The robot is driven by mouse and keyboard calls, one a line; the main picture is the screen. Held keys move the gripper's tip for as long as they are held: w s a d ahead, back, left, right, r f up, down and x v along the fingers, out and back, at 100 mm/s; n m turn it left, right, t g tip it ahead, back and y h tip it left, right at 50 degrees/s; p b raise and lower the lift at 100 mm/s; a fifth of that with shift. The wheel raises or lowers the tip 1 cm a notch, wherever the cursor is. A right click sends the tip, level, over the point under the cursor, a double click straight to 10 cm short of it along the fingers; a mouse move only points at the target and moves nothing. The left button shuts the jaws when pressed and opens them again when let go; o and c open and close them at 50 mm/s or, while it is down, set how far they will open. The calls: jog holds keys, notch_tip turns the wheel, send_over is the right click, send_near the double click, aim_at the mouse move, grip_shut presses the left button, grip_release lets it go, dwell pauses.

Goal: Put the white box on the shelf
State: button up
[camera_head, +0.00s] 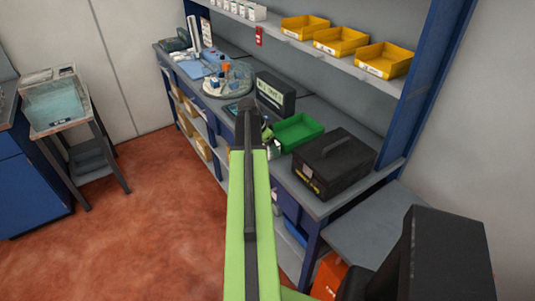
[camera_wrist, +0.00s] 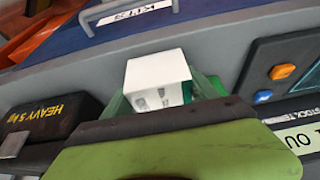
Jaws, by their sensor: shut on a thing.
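In the head view my arm reaches over the workbench and covers most of the gripper, and I cannot make out the held box clearly. The shelf (camera_head: 304,47) runs above the bench, with a row of small white boxes (camera_head: 240,9) at its left and yellow bins to their right.
A green bin (camera_head: 298,131) stands beside my gripper. A black heavy case (camera_head: 334,162) is to its right, also in the wrist view (camera_wrist: 45,118). A dark display unit (camera_head: 275,93) stands behind. Yellow bins (camera_head: 341,41) occupy the shelf's right. A round tray (camera_head: 228,80) sits left.

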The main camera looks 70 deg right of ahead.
jog(key=o, duration=1.8)
jog(key=shift+r+p, duration=0.3)
jog(key=shift+r, duration=0.1)
jog(key=p+v, duration=1)
jog(key=v, duration=0.1)
jog(key=shift+w+a+r, duration=0.15)
jog(key=shift+a, duration=0.05)
